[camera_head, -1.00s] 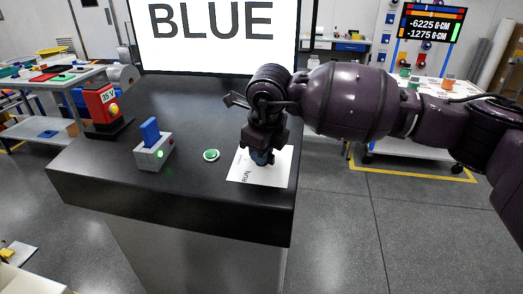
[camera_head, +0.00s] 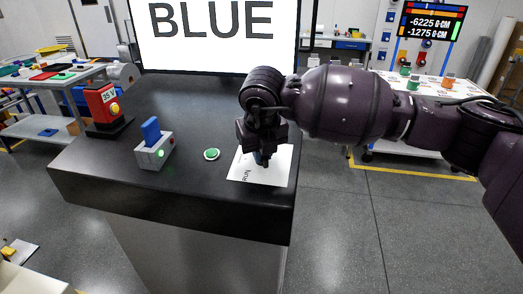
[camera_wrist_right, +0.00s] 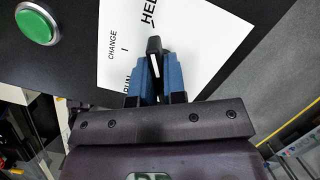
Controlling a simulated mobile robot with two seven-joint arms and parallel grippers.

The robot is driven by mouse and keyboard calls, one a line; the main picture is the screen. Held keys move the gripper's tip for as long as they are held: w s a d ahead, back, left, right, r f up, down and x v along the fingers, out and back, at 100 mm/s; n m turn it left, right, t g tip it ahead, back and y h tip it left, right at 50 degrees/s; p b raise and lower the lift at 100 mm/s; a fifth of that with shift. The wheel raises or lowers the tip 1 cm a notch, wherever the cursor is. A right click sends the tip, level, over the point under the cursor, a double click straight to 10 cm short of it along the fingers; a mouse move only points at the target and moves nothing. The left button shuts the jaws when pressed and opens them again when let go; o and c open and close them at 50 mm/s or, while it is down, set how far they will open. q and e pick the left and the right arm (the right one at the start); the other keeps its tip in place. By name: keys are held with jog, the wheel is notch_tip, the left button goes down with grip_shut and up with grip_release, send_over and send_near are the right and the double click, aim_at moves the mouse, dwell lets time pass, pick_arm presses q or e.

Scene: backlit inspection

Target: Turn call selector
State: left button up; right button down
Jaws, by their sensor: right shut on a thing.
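The call selector is a black knob (camera_wrist_right: 154,46) with a white line, on a white label sheet (camera_wrist_right: 190,30). In the right wrist view its black end points up the picture, toward the partly cut-off word "HEL"; "CHANGE" and "RUN" are printed to its left. My right gripper (camera_wrist_right: 155,80) has its blue fingers closed on the two sides of the knob. In the head view my right gripper (camera_head: 261,158) is low over the sheet (camera_head: 245,176) and hides most of the knob. My left gripper is not in view.
A large screen (camera_head: 225,35) reading "BLUE" stands behind. The bench's right edge is close to the sheet.

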dwell(0.5)
jog(key=c, duration=1.2)
grip_release()
jog(key=shift+r, duration=0.1)
jog(key=v, duration=1)
jog(key=shift+s+r, duration=0.15)
jog(key=shift+r, duration=0.15)
